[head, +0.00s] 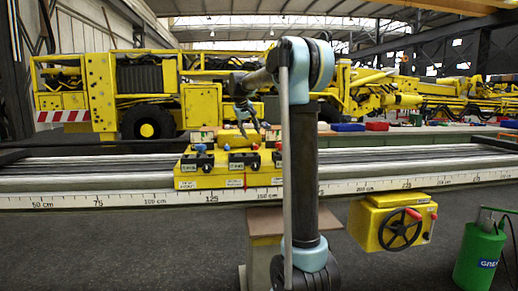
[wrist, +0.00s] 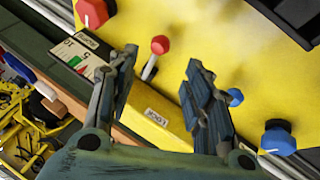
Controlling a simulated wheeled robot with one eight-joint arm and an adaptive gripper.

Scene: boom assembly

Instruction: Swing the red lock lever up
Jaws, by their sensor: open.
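The red lock lever (wrist: 160,45) shows in the wrist view as a red ball on a short pale stem, on a yellow panel (wrist: 195,30) beside a plate marked LOCK (wrist: 157,117). My gripper (wrist: 161,60) is open, with one dark finger on each side of the lever in the picture. The fingers look apart from the ball; I cannot tell how far the lever lies below them. In the head view my gripper (head: 248,118) hangs over the yellow carriage (head: 208,183) on the rail. I cannot pick out the lock lever surely there.
In the wrist view, a red knob (wrist: 92,12) is at the upper left and blue knobs (wrist: 278,138) (wrist: 235,97) are at the right. In the head view, a yellow handwheel box (head: 372,222) hangs below the scaled rail (head: 90,200), and a green can (head: 480,258) stands right.

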